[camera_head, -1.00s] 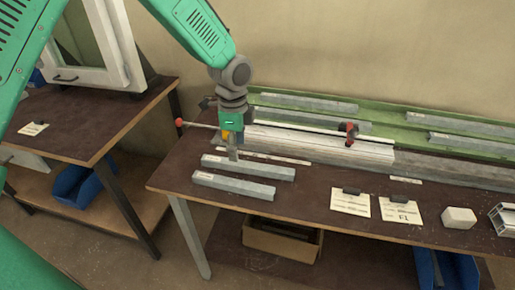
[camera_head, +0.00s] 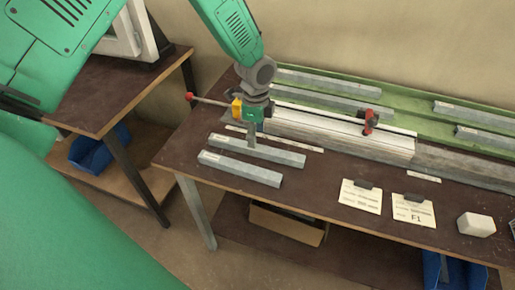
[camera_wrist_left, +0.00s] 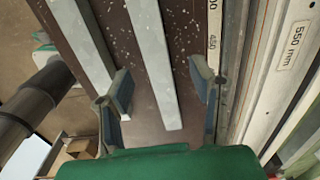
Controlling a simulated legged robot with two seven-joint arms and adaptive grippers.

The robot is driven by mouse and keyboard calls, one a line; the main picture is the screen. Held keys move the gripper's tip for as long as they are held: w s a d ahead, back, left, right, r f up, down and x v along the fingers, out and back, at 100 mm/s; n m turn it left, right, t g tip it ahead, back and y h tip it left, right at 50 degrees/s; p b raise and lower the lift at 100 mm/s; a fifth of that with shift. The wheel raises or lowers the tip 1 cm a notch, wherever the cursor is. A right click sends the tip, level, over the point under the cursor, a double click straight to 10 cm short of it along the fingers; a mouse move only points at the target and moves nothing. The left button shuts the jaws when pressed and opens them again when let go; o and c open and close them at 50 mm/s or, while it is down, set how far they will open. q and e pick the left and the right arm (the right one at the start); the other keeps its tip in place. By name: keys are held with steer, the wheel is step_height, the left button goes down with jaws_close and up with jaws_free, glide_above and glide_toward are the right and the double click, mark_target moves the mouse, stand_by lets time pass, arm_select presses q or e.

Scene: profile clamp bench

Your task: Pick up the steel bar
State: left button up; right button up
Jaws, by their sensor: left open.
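Two grey steel bars lie side by side on the near left of the dark bench, a rear bar (camera_head: 270,151) and a front bar (camera_head: 240,168). My left gripper (camera_head: 252,144) points down at the left half of the rear bar and covers a little of it. In the left wrist view, the open fingers of this gripper (camera_wrist_left: 162,90) stand on either side of the rear bar (camera_wrist_left: 153,60), with gaps on both sides. The front bar (camera_wrist_left: 80,35) lies outside the left finger. My right gripper is not in view.
Behind the bars are a measuring strip (camera_head: 300,145), a pale profile (camera_head: 340,136) and a red clamp (camera_head: 369,122). More bars lie on a green tray (camera_head: 405,117) at the back. Two cards (camera_head: 361,196) and a white block (camera_head: 476,224) are at right.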

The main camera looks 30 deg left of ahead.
mark_target(255, 150)
arm_select(q)
steer(key=f, duration=0.4)
steer(key=shift+s+a+p, duration=0.25)
steer(key=shift+p, duration=0.05)
steer(key=shift+w+f, duration=0.1)
steer(key=shift+f, duration=0.4)
steer(key=shift+d+r, duration=0.1)
steer(key=shift+d, duration=0.25)
jaws_close()
